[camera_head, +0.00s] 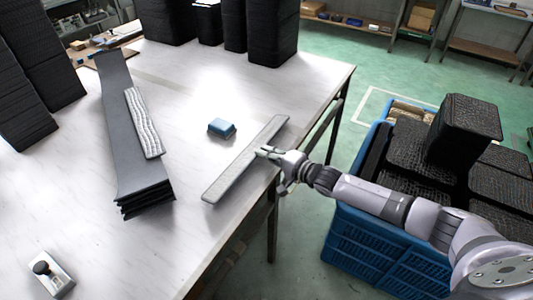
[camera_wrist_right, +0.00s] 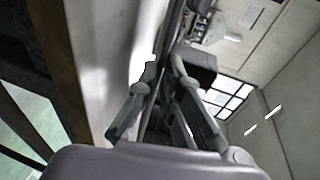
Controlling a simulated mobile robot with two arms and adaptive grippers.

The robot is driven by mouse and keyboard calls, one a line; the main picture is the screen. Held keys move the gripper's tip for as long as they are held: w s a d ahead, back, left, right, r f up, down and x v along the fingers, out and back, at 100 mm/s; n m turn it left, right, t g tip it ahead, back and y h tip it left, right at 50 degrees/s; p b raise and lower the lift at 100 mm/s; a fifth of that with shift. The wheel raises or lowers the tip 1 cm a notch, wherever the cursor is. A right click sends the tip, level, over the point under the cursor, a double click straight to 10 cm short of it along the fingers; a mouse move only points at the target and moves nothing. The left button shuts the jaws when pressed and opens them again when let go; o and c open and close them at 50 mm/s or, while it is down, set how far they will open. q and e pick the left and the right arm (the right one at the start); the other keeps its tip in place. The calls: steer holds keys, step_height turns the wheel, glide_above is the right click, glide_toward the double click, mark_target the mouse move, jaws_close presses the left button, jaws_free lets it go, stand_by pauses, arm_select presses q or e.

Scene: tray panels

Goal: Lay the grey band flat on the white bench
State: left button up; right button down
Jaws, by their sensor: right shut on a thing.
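A long grey band (camera_head: 232,174) lies diagonally at the right edge of the white bench (camera_head: 195,225) in the head view. My right gripper (camera_head: 266,152) reaches in from the right and is shut on the band's outer long edge, near the middle. In the right wrist view the two fingers of my right gripper (camera_wrist_right: 164,72) close around a thin thing seen edge-on. I cannot tell whether the band rests fully on the bench or is slightly raised. My left gripper is not in view.
A stack of dark strips (camera_head: 130,140) carries a patterned pale strip (camera_head: 144,122). A small device with a black knob (camera_head: 48,272) is front left. Blue crates (camera_head: 375,245) with black blocks stand right of the bench.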

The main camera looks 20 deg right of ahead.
steer(key=shift+f+b, duration=0.4)
steer(key=shift+f, duration=0.3)
steer(key=shift+f, duration=0.35)
stand_by(0.4)
steer(key=c, duration=1.7)
jaws_free()
steer(key=shift+s, duration=0.1)
